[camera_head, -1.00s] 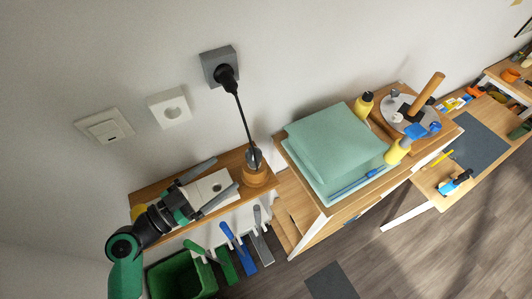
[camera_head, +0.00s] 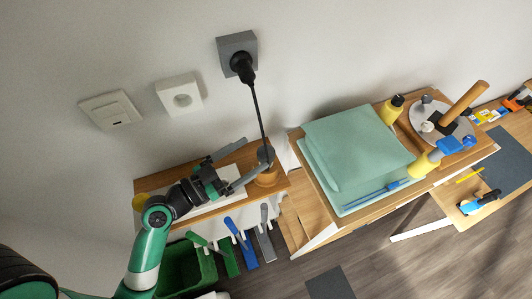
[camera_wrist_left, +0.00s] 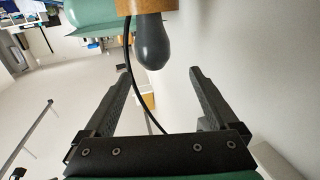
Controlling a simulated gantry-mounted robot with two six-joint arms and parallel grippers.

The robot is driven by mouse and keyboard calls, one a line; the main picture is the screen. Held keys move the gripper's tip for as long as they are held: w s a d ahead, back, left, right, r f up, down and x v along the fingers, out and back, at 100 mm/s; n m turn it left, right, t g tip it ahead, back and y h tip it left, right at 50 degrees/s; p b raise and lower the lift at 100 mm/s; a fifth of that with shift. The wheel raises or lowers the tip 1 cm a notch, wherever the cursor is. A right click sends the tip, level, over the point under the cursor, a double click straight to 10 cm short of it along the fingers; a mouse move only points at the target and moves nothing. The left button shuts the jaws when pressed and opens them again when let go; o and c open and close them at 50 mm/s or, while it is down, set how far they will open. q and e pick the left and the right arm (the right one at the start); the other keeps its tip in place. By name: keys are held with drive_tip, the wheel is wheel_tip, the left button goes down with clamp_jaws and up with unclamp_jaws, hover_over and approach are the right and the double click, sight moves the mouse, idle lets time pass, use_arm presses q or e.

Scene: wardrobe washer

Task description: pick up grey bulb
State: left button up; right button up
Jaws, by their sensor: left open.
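The grey bulb (camera_head: 265,156) sits upright in a round wooden lamp base (camera_head: 267,178) on the right end of the wall shelf. In the left wrist view the bulb (camera_wrist_left: 153,44) hangs from the wooden base (camera_wrist_left: 146,6) at the top, its rounded end near the level of the fingertips. My left gripper (camera_head: 251,158) is open and empty, its fingers pointing at the bulb from the left. In the left wrist view the gripper (camera_wrist_left: 160,72) has one finger on each side of the bulb's line, with no visible contact. My right gripper is not in view.
A black cord (camera_head: 258,115) runs from the lamp to a plug (camera_head: 242,67) in the grey wall socket. The wooden shelf (camera_head: 165,183) lies under my gripper. A green folded cloth (camera_head: 355,150) lies on the cabinet at right. Brushes and a green bin (camera_head: 185,268) are below.

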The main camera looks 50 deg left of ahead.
sight(258, 154)
use_arm(q)
drive_tip(key=w+p, duration=0.1)
drive_tip(key=w, duration=0.1)
drive_tip(key=w+d+p, duration=0.1)
drive_tip(key=w, duration=0.1)
drive_tip(key=shift+w+p, duration=0.25)
drive_tip(key=shift+p, duration=0.05)
drive_tip(key=shift+w+f, duration=0.1)
drive_tip(key=shift+w, duration=0.2)
drive_tip(key=shift+f, duration=0.15)
drive_tip(key=c, duration=1.4)
wheel_tip(258, 154, up, 10)
drive_tip(key=shift+r+p, duration=0.1)
drive_tip(key=shift+p, duration=1.1)
